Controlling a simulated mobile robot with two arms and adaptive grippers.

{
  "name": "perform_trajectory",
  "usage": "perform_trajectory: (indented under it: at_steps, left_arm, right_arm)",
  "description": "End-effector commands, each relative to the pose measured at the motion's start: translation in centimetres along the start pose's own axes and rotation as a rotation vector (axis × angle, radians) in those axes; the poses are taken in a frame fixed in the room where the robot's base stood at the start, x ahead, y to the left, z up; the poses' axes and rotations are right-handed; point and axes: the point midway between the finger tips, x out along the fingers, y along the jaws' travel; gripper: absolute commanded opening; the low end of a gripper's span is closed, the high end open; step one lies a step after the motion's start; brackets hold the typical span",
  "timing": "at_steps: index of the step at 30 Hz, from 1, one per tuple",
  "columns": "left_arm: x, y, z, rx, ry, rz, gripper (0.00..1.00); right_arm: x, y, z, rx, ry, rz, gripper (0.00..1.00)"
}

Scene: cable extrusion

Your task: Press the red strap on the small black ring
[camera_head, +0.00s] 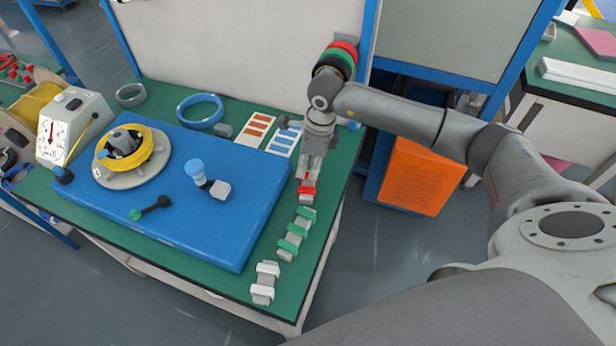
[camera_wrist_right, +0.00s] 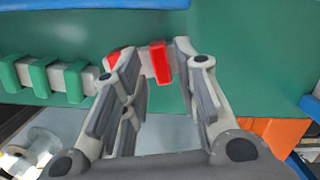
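The red strap (camera_head: 306,189) lies on a small grey block on the green table strip to the right of the blue mat. In the right wrist view the red strap (camera_wrist_right: 160,62) is an upright red bar, with more red beside it on the left. My right gripper (camera_head: 309,170) points down just over the strap. In the right wrist view the right gripper (camera_wrist_right: 152,75) has its fingers apart, with the red bar between the tips and a gap beside it. I cannot make out a small black ring with certainty. My left gripper is not in view.
Green straps (camera_head: 290,241) and white straps (camera_head: 264,281) lie on blocks towards the table's front edge. The blue mat (camera_head: 210,240) carries a yellow coil (camera_head: 140,150), a blue-topped part (camera_head: 195,170) and a green-and-black part (camera_head: 150,209). An orange box (camera_head: 422,180) stands right of the table.

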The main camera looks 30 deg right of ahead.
Motion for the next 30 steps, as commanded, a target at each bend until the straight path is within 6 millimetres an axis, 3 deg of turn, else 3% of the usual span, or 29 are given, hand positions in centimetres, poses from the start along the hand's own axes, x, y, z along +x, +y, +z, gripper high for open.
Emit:
perform_trajectory:
  at_steps: [30]
  left_arm:
    - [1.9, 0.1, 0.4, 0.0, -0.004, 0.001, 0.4]
  right_arm:
    - [2.1, 0.0, -0.3, 0.0, 0.0, 0.0, 0.29]
